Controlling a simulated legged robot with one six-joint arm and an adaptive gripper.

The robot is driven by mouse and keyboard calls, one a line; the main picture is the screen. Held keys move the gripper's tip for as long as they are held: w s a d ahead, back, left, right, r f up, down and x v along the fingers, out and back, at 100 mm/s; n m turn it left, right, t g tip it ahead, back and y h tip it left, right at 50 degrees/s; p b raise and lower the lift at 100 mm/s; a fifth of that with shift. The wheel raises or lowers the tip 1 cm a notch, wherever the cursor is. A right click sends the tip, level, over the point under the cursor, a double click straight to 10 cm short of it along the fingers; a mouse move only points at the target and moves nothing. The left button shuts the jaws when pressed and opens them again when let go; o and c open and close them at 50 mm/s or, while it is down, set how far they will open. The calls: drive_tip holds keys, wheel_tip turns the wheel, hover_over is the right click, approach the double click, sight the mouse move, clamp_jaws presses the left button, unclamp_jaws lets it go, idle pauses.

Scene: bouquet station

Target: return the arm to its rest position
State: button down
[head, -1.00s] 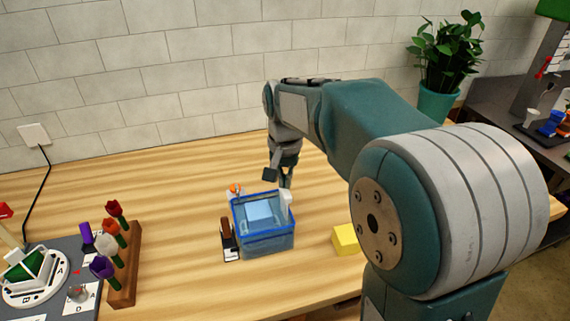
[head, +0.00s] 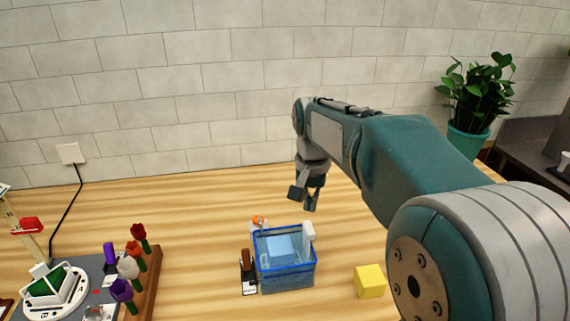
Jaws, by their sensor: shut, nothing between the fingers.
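My gripper (head: 304,197) hangs at the end of my teal and grey arm, pointing down, in the middle of the head view. It looks above and behind the blue clear-walled bin (head: 287,282). Its fingers are small in the picture and nothing shows between them. A light blue item lies in the bin, and a white item (head: 308,231) shows at its right back corner. My arm reaches in from the right and hides part of the table.
A yellow block (head: 370,281) sits right of the bin. A brown-topped item (head: 247,262) and an orange-topped item (head: 259,223) stand beside the bin. Several flowers stand in a wooden rack (head: 150,285) at left. A potted plant (head: 478,95) is at the back right. Bare table lies behind the bin.

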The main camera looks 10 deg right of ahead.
drive_tip(key=s+f+n+t, duration=0.1)
drive_tip(key=s+n+t, duration=0.4)
drive_tip(key=s, duration=1.6)
drive_tip(key=shift+f+n+t, duration=0.15)
drive_tip(key=shift+n+t, duration=0.15)
drive_tip(key=shift+n, duration=0.2)
